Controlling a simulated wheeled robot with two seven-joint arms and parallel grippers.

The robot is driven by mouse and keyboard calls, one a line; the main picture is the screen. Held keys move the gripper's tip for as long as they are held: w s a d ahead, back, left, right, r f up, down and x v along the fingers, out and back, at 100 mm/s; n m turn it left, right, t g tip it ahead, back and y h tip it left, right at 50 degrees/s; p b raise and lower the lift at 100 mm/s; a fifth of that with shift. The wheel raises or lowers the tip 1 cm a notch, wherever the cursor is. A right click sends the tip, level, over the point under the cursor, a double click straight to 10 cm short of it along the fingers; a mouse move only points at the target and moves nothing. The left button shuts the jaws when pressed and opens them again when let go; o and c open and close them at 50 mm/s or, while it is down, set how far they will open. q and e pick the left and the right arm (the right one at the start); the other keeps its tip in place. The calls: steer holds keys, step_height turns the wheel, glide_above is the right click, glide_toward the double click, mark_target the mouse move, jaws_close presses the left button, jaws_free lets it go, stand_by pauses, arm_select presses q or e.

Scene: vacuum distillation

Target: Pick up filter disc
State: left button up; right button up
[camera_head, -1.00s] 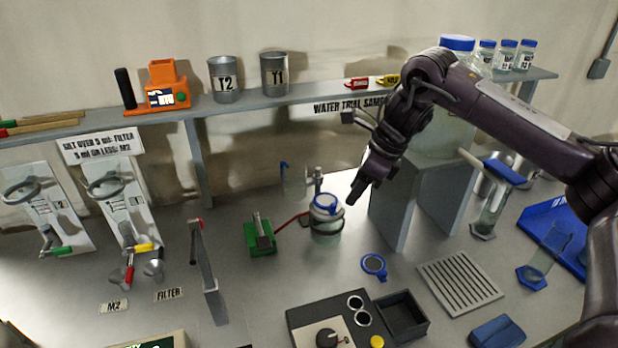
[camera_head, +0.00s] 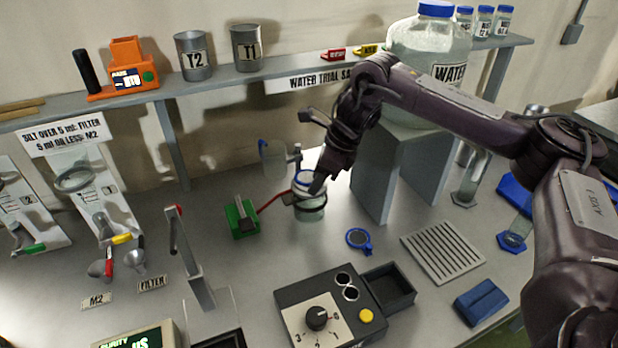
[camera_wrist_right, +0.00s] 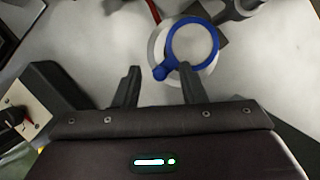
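A blue-rimmed disc with a small tab (camera_head: 304,180) sits on top of a glass vessel (camera_head: 309,208) at the middle of the bench. It also shows in the right wrist view (camera_wrist_right: 214,42), with its tab between the fingertips in the picture. My right gripper (camera_head: 317,188) is at the vessel's top right side. In the wrist view the fingers of my right gripper (camera_wrist_right: 160,72) are apart with nothing clasped. A second blue-rimmed disc with grey mesh (camera_head: 358,239) lies flat on the bench, to the right. I cannot tell which is the filter disc. My left gripper is not in view.
A red hose joins the vessel to a green device (camera_head: 241,218) at its left. A grey stand (camera_head: 372,170) with a large water jar (camera_head: 428,45) rises close on the right. A control box (camera_head: 325,305) and a slotted rack (camera_head: 443,250) stand in front.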

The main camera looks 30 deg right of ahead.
jaws_close()
steer(key=shift+r, duration=0.1)
